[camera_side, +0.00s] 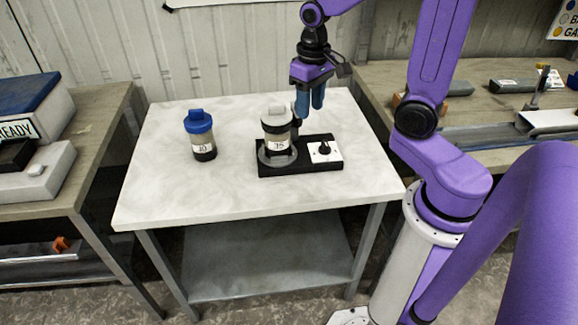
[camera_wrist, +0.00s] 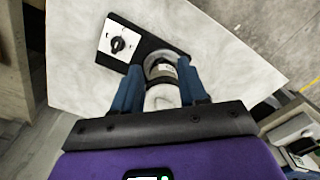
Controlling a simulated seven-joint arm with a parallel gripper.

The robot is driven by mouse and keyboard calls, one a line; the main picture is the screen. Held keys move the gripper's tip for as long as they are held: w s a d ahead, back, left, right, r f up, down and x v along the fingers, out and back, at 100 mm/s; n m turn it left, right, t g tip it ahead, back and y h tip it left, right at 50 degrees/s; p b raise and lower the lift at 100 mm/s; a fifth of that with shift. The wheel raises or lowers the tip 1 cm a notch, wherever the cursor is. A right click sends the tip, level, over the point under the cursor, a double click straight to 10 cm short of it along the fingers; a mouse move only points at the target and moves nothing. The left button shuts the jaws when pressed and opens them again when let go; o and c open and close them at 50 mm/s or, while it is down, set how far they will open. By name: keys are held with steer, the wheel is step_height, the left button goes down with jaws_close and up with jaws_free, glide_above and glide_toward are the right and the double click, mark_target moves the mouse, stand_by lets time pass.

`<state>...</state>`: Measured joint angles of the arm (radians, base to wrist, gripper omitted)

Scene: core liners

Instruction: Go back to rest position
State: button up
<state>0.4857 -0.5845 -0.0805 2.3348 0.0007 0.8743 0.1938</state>
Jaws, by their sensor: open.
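My gripper (camera_side: 310,97) is open above the back of the white table (camera_side: 215,190), behind and to the right of the white-lidded container. Its blue fingers point down. In the wrist view my gripper (camera_wrist: 162,98) shows its two blue fingers apart, with the white-lidded container (camera_wrist: 163,96) seen between and beyond them. In the side view that container (camera_side: 277,125), labelled 35, stands upright on a black device (camera_side: 300,166). A blue-lidded container (camera_side: 201,136), labelled 10, stands upright on the table to the left. I cannot tell from these views how far the fingers are from the white-lidded container.
The black device has a white panel with a black knob (camera_side: 323,150); it also shows in the wrist view (camera_wrist: 118,44). A left bench (camera_side: 95,135) holds boxes. A right bench (camera_side: 460,110) holds tools and trays. The white tabletop's front is clear.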

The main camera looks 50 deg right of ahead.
steer(key=s+a+n, duration=0.4)
steer(key=s+n, duration=0.3)
steer(key=s, duration=0.2)
steer(key=s+a+n, duration=0.5)
steer(key=s+n, duration=0.1)
steer(key=s, duration=0.3)
steer(key=shift+s+a+r+n, duration=0.15)
steer(key=shift+s+r+n, duration=0.1)
steer(key=shift+r+n, duration=0.15)
